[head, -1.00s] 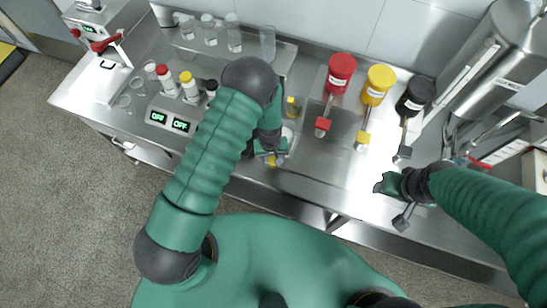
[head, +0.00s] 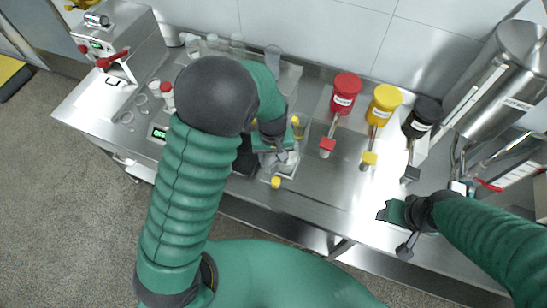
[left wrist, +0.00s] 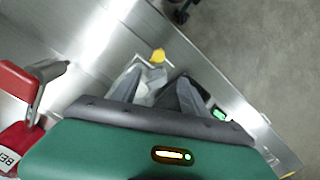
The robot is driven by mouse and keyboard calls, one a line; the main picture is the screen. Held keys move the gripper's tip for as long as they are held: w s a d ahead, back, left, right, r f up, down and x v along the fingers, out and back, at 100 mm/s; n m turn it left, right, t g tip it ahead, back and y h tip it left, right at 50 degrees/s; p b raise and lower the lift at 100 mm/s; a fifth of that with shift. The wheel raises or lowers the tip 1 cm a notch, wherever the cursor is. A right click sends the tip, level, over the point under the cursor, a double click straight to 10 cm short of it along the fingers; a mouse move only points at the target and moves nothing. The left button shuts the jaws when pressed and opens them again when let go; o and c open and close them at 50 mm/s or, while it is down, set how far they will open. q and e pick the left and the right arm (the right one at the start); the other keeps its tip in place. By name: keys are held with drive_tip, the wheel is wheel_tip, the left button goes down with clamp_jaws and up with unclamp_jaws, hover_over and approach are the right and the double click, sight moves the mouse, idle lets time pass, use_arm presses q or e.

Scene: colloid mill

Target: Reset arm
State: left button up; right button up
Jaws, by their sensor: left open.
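My left gripper (head: 284,160) is over the middle of the steel bench, with its fingers pointing down. In the left wrist view its two grey fingers (left wrist: 157,92) are apart. A small yellow-topped item (left wrist: 157,56) shows just past the fingertips, and a pale object lies between and behind them, too hidden to name. The yellow item also shows in the head view (head: 276,182), just below the gripper. My right gripper (head: 390,212) is low over the right part of the bench. A thin stem with a dark square end shows beside it; I cannot tell whether it is held.
A steel hopper (head: 500,95) is at the right. A machine with red handles (head: 118,50) is at the left. Clear beakers (head: 237,45) stand behind my left arm.

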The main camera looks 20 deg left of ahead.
use_arm(q)
drive_tip(key=shift+a+r, duration=0.1)
drive_tip(key=shift+r, duration=0.4)
drive_tip(key=s+a+f+m+t+b, duration=0.1)
drive_tip(key=s+a+m+b, duration=0.1)
drive_tip(key=s+b, duration=0.3)
drive_tip(key=s+a+f+m+t+b, duration=0.1)
drive_tip(key=s+a+f+m+b, duration=0.1)
drive_tip(key=s+b, duration=0.3)
drive_tip(key=shift+f+m+t+b, duration=0.25)
drive_tip(key=shift+m+t+b, duration=0.05)
drive_tip(key=shift+m+b, duration=0.2)
drive_tip(key=shift+s+a, duration=0.1)
